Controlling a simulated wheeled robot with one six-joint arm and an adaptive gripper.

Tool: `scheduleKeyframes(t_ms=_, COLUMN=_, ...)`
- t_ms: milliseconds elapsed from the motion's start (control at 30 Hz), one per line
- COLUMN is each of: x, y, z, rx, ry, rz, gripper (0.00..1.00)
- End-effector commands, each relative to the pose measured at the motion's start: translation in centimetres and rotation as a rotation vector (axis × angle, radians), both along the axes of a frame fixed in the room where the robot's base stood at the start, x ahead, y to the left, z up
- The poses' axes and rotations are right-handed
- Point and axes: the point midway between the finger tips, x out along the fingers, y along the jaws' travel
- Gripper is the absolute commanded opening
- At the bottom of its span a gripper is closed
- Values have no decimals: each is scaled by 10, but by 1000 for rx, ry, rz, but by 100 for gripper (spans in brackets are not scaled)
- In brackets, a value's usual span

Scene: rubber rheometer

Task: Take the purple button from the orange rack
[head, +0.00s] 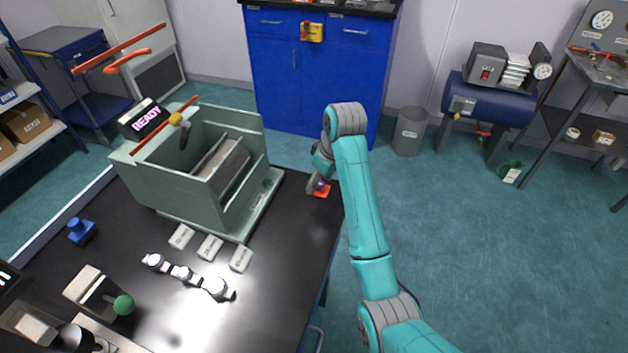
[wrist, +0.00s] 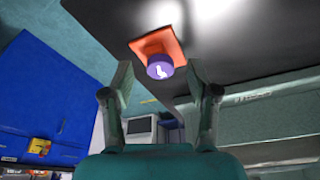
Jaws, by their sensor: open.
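The purple button (wrist: 160,70) sits on the orange rack (wrist: 157,43) in the wrist view, a short round piece with a white mark on its face. In the head view the orange rack (head: 321,192) lies at the right edge of the black table, and the purple button (head: 319,185) shows only as a small patch beside my gripper. My gripper (wrist: 158,84) is open, with one finger on each side of the button; I cannot tell whether either finger touches it. In the head view my gripper (head: 314,187) is at the rack, partly hidden by my wrist.
The grey-green machine (head: 190,175) with a READY display stands left of the rack on the black table (head: 285,240). Several white labelled blocks (head: 210,247) lie in front of it. A blue cabinet (head: 300,75) stands behind. Open floor lies to the right.

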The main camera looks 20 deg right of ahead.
Motion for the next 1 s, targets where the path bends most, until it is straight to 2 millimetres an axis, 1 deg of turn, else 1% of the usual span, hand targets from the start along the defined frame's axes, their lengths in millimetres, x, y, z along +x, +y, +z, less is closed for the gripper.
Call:
scheduleKeyframes(t_ms=133, x=0, y=0, z=0, rx=0, ry=0, rz=0, gripper=59)
scheduleKeyframes(t_ms=167, x=0, y=0, z=0, rx=0, ry=0, rz=0, gripper=54)
scheduleKeyframes(t_ms=200, x=0, y=0, z=0, rx=0, ry=0, rz=0, gripper=44)
scheduleKeyframes(t_ms=267, x=0, y=0, z=0, rx=0, ry=0, rz=0, gripper=29)
scheduleKeyframes(t_ms=300, x=0, y=0, z=0, rx=0, ry=0, rz=0, gripper=19)
scheduleKeyframes(t_ms=333, x=0, y=0, z=0, rx=0, ry=0, rz=0, gripper=12)
scheduleKeyframes(t_ms=767, x=1, y=0, z=1, rx=0, ry=0, rz=0, gripper=11)
scheduleKeyframes(t_ms=867, x=4, y=2, z=3, rx=0, ry=0, rz=0, gripper=11)
scheduleKeyframes(t_ms=1000, x=13, y=5, z=10, rx=0, ry=-1, rz=0, gripper=11)
